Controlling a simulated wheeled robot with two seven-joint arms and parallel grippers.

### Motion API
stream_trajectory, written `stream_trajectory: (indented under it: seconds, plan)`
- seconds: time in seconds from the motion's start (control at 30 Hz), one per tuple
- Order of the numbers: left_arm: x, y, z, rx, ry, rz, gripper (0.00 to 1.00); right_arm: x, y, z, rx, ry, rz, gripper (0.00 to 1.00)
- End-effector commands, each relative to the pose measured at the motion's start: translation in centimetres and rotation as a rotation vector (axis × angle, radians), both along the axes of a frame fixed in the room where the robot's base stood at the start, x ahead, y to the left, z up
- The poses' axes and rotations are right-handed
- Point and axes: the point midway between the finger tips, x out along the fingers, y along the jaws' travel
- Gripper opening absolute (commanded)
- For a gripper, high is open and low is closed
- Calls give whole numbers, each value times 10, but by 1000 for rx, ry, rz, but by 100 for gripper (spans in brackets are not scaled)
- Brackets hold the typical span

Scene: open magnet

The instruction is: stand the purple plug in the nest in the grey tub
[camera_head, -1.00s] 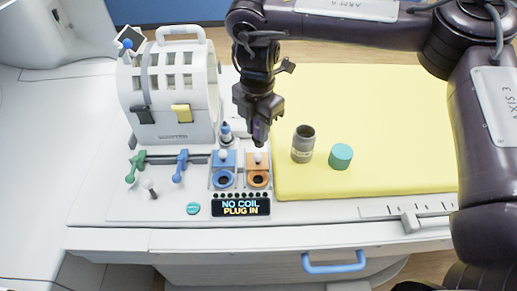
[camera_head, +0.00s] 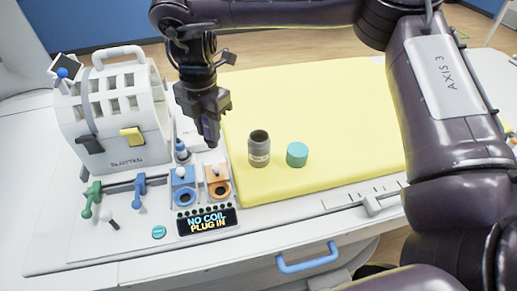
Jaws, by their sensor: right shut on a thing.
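My right gripper (camera_head: 209,136) hangs fingers-down above the control panel, left of the grey tub. It is shut on a dark purple piece (camera_head: 210,128), which looks like the purple plug and is mostly hidden by the fingers. The grey tub (camera_head: 259,157) stands upright and open-topped near the yellow mat's left edge. Its inside is dark, so I cannot make out the nest. The gripper is apart from the tub. My left gripper is not in view.
A teal cylinder (camera_head: 297,154) stands just right of the tub on the yellow mat (camera_head: 330,110). Blue (camera_head: 184,196) and orange (camera_head: 218,191) sockets sit below the gripper, with a "NO COIL PLUG IN" display (camera_head: 208,222). A white slotted case (camera_head: 117,115) stands at left. The mat's far part is clear.

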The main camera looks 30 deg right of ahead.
Motion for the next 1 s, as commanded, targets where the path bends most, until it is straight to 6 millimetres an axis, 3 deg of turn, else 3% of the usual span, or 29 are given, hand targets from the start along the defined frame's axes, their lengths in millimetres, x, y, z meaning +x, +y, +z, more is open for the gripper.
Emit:
stream_trajectory:
  seconds: [0.17,0.47,1.0]
  plan:
    - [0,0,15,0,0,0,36,0,0,10,1,0,-1,3]
    - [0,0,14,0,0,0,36,0,-1,8,0,0,-1,3]
    - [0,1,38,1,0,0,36,12,-50,10,1,0,-4,3]
